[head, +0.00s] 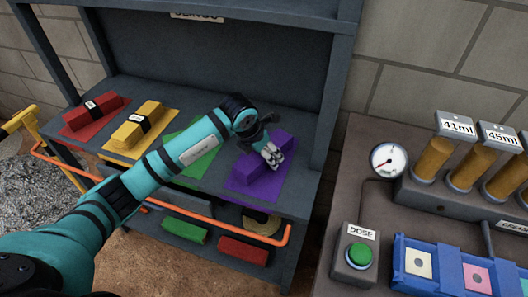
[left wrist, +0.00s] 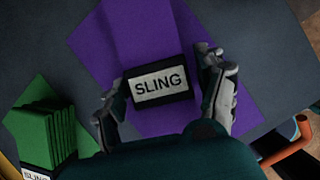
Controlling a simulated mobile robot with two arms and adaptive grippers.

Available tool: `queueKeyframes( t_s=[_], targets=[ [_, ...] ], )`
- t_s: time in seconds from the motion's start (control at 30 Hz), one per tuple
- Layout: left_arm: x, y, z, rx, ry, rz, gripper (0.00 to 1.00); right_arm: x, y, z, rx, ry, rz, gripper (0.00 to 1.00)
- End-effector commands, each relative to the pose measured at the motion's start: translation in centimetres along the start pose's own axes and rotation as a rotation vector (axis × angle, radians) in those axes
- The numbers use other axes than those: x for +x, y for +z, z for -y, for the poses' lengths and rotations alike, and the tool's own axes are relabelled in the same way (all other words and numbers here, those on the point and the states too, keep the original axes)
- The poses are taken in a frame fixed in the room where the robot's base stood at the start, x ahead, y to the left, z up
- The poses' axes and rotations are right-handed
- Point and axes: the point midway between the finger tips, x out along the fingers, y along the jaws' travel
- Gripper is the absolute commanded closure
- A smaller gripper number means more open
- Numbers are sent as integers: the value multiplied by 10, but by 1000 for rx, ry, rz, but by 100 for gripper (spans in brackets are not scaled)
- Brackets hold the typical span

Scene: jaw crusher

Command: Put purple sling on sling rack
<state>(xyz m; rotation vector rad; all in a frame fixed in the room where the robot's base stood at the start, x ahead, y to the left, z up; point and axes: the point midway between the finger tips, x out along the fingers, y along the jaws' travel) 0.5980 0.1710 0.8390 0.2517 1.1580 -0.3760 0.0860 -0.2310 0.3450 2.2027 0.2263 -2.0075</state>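The purple sling (head: 262,163) lies folded on a purple mat (head: 250,191) at the right end of the rack's upper shelf (head: 300,118). In the left wrist view the purple sling (left wrist: 160,45) has a black band with a white SLING label. My left gripper (head: 270,155) is over the sling from above. Its fingers (left wrist: 165,95) are spread apart, one on each side of the labelled band, with a narrow gap visible at the right finger. Whether the left finger touches the sling cannot be told. My right gripper is in neither view.
Red (head: 92,110) and yellow (head: 137,122) slings lie on matching mats at the left. A green sling (left wrist: 45,125) lies beside the purple mat. An orange rail (head: 215,237) runs along the rack's front. A dosing bench (head: 375,125) stands at the right.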

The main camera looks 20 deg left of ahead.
Motion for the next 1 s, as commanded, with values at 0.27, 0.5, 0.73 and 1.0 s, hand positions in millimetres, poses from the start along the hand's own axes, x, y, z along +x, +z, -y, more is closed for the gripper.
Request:
queueKeyframes(
  t_s=[0.27, 0.5, 0.73, 1.0],
  targets=[
    [-2, 1, 0, 0, 0, 0, 26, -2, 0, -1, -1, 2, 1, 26],
    [-31, 1, -1, 2, 2, 4, 26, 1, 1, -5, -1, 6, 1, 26],
    [-81, 1, -1, 2, 2, 4, 26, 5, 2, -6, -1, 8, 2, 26],
    [-117, 1, 0, 0, 1, 1, 26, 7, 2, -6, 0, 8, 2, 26]
  ],
)
